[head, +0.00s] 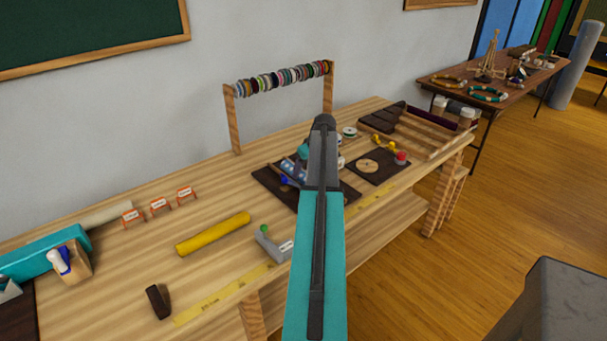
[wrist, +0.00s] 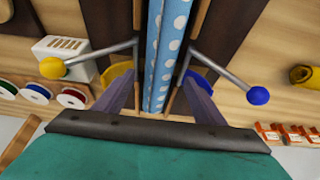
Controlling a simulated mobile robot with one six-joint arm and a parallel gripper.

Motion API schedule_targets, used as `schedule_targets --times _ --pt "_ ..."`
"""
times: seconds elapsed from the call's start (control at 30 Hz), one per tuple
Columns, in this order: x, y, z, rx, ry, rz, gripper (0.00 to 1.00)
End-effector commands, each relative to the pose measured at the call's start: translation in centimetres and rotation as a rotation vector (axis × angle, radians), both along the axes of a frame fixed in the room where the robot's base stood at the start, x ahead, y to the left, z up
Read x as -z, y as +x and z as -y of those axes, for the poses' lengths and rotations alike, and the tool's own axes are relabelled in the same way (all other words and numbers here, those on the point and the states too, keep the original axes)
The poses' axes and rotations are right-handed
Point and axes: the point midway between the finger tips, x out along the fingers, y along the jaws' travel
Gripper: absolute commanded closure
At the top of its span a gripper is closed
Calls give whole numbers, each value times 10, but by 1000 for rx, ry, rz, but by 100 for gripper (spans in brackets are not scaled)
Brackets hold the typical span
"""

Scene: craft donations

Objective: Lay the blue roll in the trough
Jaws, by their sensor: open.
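The blue roll with white dots (wrist: 168,50) runs lengthwise between my fingers in the wrist view. It lies between the thin wooden walls of the trough (wrist: 201,18), apparently down inside it; its underside is hidden. In the head view a part of the blue roll (head: 295,168) shows on the dark board (head: 268,188), left of my arm. My gripper (wrist: 162,92) is open, one finger on each side of the roll and trough. No contact between fingers and roll is clear. In the head view my arm hides most of the gripper and trough.
Two metal levers flank the trough, one with a yellow knob (wrist: 52,68), one with a blue knob (wrist: 258,95). A yellow roll (head: 213,233), small orange cards (head: 160,205) and a grey tool (head: 272,246) lie left. A spool rack (head: 284,77) stands behind.

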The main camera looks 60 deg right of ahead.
Motion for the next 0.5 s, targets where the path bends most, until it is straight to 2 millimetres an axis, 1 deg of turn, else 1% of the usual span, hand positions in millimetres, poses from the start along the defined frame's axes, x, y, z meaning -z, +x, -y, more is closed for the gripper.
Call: schedule_targets --times 0.5 --pt "-59 -23 -7 2 -4 1 36"
